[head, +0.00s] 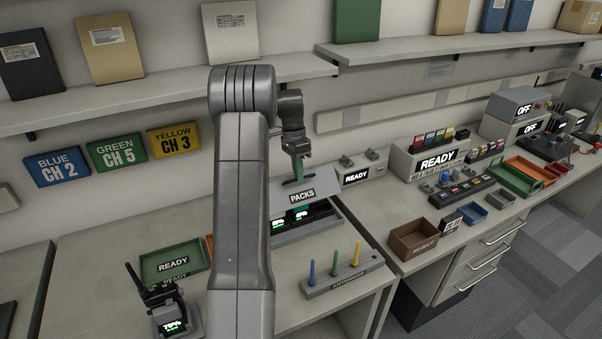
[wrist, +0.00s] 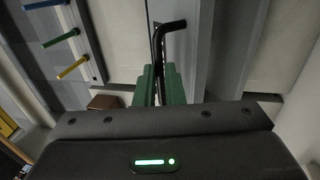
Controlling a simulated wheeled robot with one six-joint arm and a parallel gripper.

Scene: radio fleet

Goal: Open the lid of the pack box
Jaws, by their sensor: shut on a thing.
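The pack box (head: 290,236) stands on the left bench, right of my arm. Its grey lid, marked PACKS (head: 303,196), is tilted up at the front, and packs with lit green displays (head: 301,215) show in the gap beneath it. My gripper (head: 298,172) is above the lid, its green fingers closed on the lid's black handle. In the wrist view, the green fingers (wrist: 159,86) are shut around the black bent handle (wrist: 163,40), beside the grey lid (wrist: 192,62). My arm hides the left part of the box.
An antenna rack (head: 342,280) with blue, green and yellow antennas stands in front of the box. A green READY tray (head: 172,262) and a radio (head: 170,314) are left of my arm. A shelf (head: 300,68) runs above; a brown bin (head: 413,240) is to the right.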

